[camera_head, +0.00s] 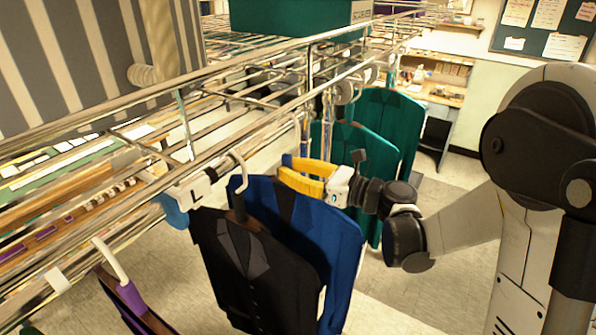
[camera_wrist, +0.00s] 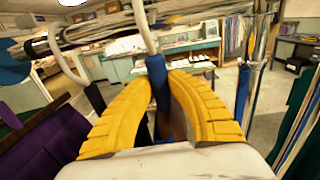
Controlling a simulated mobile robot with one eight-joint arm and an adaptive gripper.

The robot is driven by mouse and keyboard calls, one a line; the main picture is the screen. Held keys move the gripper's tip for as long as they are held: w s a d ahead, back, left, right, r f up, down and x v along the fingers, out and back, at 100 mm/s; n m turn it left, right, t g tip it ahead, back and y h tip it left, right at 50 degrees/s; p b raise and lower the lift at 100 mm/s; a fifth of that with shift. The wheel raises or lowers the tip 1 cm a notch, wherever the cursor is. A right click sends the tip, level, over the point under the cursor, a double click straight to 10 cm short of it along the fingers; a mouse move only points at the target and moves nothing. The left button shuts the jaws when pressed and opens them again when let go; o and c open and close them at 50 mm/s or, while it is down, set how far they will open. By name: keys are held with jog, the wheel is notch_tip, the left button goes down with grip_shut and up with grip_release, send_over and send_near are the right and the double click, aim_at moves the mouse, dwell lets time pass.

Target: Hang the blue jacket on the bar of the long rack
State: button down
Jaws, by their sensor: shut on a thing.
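The blue jacket (camera_head: 342,240) hangs upright below the chrome bar of the long rack (camera_head: 225,145), just behind a black jacket (camera_head: 262,275). My gripper (camera_head: 292,172), with yellow fingers, is shut at the top of the blue jacket. In the wrist view, the fingertips (camera_wrist: 160,82) close around a blue hanger neck (camera_wrist: 157,72), with a pale hook (camera_wrist: 146,30) rising above it. The top of that hook is out of the wrist view. I cannot tell whether it rests on the bar. The black jacket hides part of the blue one.
Several teal garments (camera_head: 385,120) hang farther along, behind my gripper. A purple garment (camera_wrist: 50,145) hangs at left in the wrist view. A teal crate (camera_head: 290,16) stands on top of the rack.

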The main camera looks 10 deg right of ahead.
aim_at(277, 177)
jog(key=shift+p+x, duration=0.35)
jog(key=shift+x, duration=1.35)
jog(key=shift+w+a+f, duration=0.15)
jog(key=shift+f+b, duration=1.55)
jog(key=shift+b, duration=0.25)
jog(key=c, duration=0.6)
grip_release()
